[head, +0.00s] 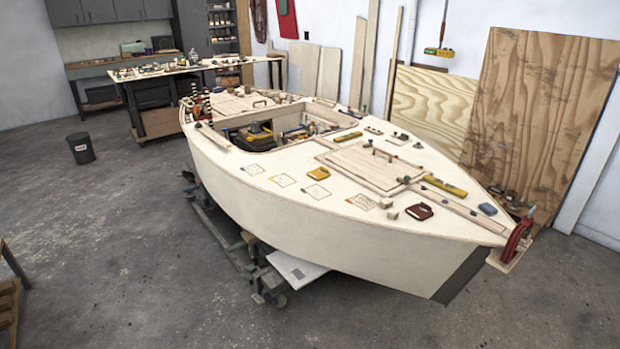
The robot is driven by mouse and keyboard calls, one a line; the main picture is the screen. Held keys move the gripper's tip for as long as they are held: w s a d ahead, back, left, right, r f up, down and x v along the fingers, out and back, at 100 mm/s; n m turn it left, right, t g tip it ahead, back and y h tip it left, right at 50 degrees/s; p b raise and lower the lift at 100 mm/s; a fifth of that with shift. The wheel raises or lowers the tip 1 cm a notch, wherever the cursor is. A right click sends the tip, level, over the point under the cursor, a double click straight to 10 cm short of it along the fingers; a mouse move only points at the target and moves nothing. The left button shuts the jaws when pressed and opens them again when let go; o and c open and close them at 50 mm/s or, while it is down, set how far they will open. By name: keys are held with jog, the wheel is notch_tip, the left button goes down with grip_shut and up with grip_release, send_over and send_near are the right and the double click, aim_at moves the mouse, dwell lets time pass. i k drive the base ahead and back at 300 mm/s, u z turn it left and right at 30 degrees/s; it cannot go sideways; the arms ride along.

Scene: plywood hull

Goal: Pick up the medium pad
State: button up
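Several small pad-like pieces lie on the pale deck of the boat hull (330,225). One is a yellow-orange pad (319,173) left of the hatch. One is a dark red pad (419,211) in front of the hatch. One is a blue pad (487,208) near the right tip of the deck. No label is readable at this size, so I cannot tell which is the medium pad. My gripper is not in view.
The hull stands on a wheeled cradle (230,245). A wooden hatch (370,168), small blocks and yellow levels (445,187) sit on deck. A black bucket (80,148) stands left. The grey floor (120,240) in front is mostly clear.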

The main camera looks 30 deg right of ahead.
aim_at(320, 173)
jog(key=z, duration=0.15)
jog(key=i, duration=0.95)
jog(key=u, duration=0.1)
